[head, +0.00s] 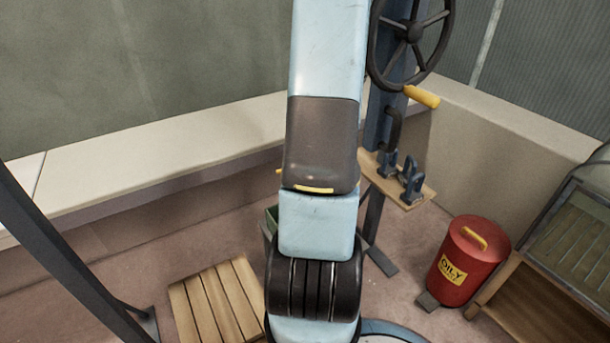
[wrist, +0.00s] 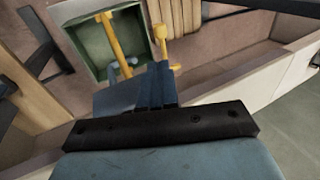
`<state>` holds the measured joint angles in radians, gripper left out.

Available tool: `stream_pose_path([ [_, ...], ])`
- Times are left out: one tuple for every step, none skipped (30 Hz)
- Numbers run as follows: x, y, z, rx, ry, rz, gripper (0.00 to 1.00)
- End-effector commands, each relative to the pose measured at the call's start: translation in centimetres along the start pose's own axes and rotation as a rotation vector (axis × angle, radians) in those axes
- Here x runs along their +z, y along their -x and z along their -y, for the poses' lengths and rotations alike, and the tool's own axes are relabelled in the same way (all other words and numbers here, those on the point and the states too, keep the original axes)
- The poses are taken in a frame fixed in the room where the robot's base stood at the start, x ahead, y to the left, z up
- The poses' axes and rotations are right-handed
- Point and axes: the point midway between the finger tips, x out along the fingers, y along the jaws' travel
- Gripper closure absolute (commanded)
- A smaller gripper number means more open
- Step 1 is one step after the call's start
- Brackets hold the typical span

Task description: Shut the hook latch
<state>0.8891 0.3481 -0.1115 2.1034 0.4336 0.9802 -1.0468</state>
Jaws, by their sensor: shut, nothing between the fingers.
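A dark curved bar (head: 393,127) hangs on the blue post below the handwheel in the head view. It may be the hook latch, but I cannot be sure. Two blue bracket-like pieces (head: 410,180) stand on a small wooden board beside it; their exact form is too small to tell. My gripper (wrist: 157,72) shows in the wrist view with its blue-grey fingers together and nothing between them. In the head view my arm hides the gripper and part of the post. No latch is clear in the wrist view.
A black handwheel (head: 412,30) with a yellow handle is on the post. A red oily waste can (head: 468,262) and a slatted wooden pallet (head: 216,303) stand on the floor. A green bin (wrist: 92,42) and yellow bars (wrist: 160,30) are near my fingers in the wrist view.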

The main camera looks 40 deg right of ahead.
Motion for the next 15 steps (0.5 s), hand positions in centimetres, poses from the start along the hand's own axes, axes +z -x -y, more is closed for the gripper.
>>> stream_pose_path([
  [0.0,0.0,0.0,0.0,0.0,0.0,1.0],
  [0.0,0.0,0.0,0.0,0.0,0.0,1.0],
  [0.0,0.0,0.0,0.0,0.0,0.0,1.0],
  [0.0,0.0,0.1,0.0,0.0,0.0,1.0],
  [0.0,0.0,0.1,0.0,0.0,0.0,1.0],
  [0.0,-0.1,0.1,0.0,0.0,0.0,1.0],
  [0.0,-0.2,0.1,0.0,0.0,0.001,1.0],
  [0.0,-0.4,0.1,0.0,0.0,0.001,1.0],
  [0.0,-0.7,0.1,0.0,0.001,0.001,1.0],
  [0.0,-1.0,0.1,0.0,0.001,0.001,1.0],
  [0.0,-1.3,0.1,-0.001,0.001,0.002,1.0],
  [0.0,-1.8,0.1,-0.002,0.0,0.002,1.0],
  [0.0,-2.3,0.1,-0.002,-0.001,0.002,1.0],
  [0.0,-2.8,0.1,-0.002,-0.001,0.003,1.0],
  [0.0,-3.5,0.1,-0.002,-0.001,0.003,1.0],
])
